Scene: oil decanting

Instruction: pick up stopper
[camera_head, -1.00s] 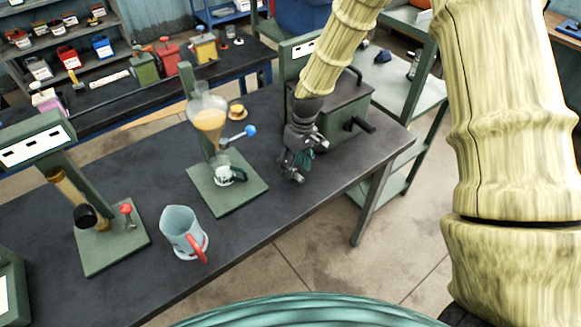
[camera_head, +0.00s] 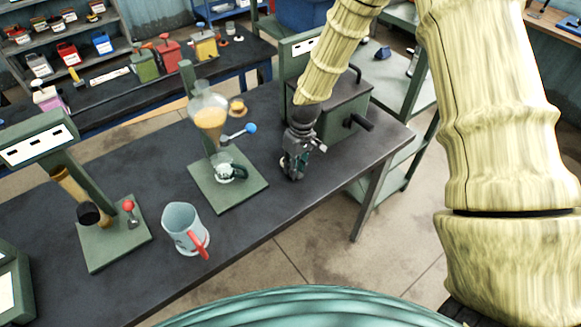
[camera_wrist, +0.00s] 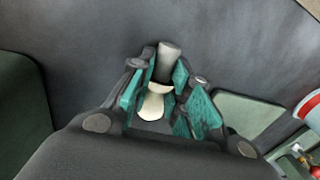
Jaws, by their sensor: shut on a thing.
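The stopper (camera_wrist: 153,104) shows in the wrist view as a small piece with a cream flared end, a dark band and a grey cylindrical part. It sits between the teal pads of my gripper (camera_wrist: 160,95), which is shut on it. In the head view my gripper (camera_head: 292,172) points down close to the dark bench top, right of the green stand base and in front of the green box. Only a pale bit of the stopper shows there beside the fingers. I cannot tell whether it touches the bench.
A glass funnel (camera_head: 209,118) with amber liquid stands in a green stand (camera_head: 243,190) to the left, its blue-knobbed lever (camera_head: 250,128) facing my gripper. A jug with a red handle (camera_head: 183,228) stands front left. The green crank box (camera_head: 335,105) is close behind.

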